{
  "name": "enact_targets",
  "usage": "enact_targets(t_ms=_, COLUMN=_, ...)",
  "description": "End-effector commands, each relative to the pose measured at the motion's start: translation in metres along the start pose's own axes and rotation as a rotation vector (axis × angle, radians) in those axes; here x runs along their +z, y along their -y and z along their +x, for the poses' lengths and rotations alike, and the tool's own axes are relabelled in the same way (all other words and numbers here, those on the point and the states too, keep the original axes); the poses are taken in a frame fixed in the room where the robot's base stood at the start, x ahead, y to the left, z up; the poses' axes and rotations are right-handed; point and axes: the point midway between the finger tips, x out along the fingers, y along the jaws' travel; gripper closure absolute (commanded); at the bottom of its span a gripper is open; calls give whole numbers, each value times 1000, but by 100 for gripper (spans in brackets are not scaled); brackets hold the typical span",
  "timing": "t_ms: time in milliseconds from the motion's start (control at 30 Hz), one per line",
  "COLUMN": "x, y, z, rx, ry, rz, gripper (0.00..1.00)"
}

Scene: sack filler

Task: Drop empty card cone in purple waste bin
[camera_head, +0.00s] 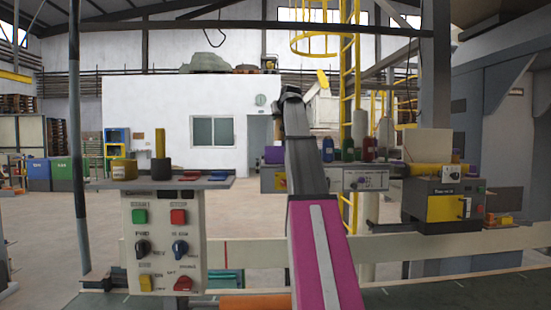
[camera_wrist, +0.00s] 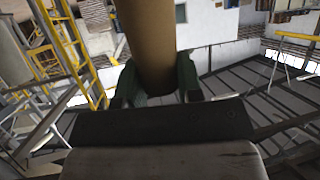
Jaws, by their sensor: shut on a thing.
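In the wrist view my gripper (camera_wrist: 156,82) has its green fingers shut on a brown card cone (camera_wrist: 150,38). The cone extends up and out of the top of that view, so its far end is hidden. In the head view my arm rises from the bottom middle, and I cannot make out the fingers. A small tilted yellow piece (camera_head: 322,78) shows beside the arm's top; I cannot tell if it is the held cone. I cannot pick out a purple waste bin for certain in either view.
Blue (camera_head: 38,174) and green (camera_head: 64,173) bins stand far left. A push-button control panel (camera_head: 160,235) stands front left. Several coloured spools (camera_head: 347,149) stand on a shelf behind my arm. A machine box (camera_head: 445,205) is at right, near a yellow caged ladder (camera_head: 347,90).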

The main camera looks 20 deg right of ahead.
Motion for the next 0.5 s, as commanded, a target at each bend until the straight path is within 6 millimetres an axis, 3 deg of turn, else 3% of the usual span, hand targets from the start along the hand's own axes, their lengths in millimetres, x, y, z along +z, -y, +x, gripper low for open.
enact_targets(t_ms=133, x=11, y=0, z=4, rx=0, ry=0, rz=0, gripper=100)
enact_targets(t_ms=433, x=12, y=0, z=5, rx=0, ry=0, rz=0, gripper=100)
enact_targets(t_ms=467, x=12, y=0, z=5, rx=0, ry=0, rz=0, gripper=57)
enact_targets(t_ms=500, x=12, y=0, z=5, rx=0, ry=0, rz=0, gripper=44)
